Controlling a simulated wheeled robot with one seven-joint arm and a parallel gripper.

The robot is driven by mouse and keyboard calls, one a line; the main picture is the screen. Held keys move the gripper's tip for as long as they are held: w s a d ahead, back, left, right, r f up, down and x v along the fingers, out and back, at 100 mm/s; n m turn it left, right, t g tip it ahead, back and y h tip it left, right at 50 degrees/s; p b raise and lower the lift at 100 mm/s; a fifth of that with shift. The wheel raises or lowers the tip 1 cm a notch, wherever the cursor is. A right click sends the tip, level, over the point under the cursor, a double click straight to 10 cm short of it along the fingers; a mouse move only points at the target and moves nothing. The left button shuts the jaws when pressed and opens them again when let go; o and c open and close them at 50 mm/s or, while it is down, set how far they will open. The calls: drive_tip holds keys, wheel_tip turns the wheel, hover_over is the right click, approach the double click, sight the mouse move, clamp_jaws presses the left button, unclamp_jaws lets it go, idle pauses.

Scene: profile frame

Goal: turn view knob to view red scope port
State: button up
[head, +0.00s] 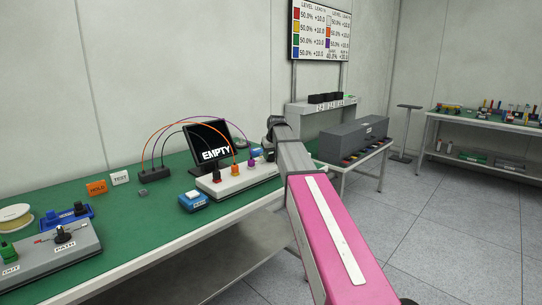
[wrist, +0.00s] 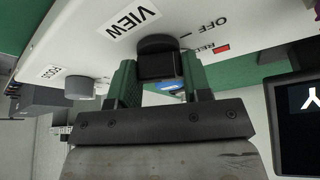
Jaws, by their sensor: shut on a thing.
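The view knob (wrist: 157,58) is a dark knob below the VIEW label (wrist: 129,19) on a white panel (wrist: 88,37) in the wrist view. My gripper (wrist: 160,76) has its green fingers on both sides of this knob and is shut on it. OFF and RED are printed to the right of the knob, with a red patch (wrist: 223,48) by RED. I cannot tell which mark the knob points at. In the head view the white scope box (head: 240,179) stands on the green bench, and the monitor (head: 207,146) behind it reads EMPTY. My arm hides the knob there.
A grey knob (wrist: 81,88) sits left of my gripper in the wrist view. Orange, purple and dark cables run from a black block (head: 155,173) to plugs on the box. A blue-and-white block (head: 193,201) stands close in front. A grey panel (head: 50,256) is at far left.

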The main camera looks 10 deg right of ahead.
drive_tip(key=shift+a+m+h, duration=0.1)
drive_tip(key=shift+m+h, duration=0.7)
drive_tip(key=shift+m, duration=1.2)
drive_tip(key=o, duration=0.9)
drive_tip(key=v, duration=1.1)
drive_tip(key=shift+s+f, duration=0.1)
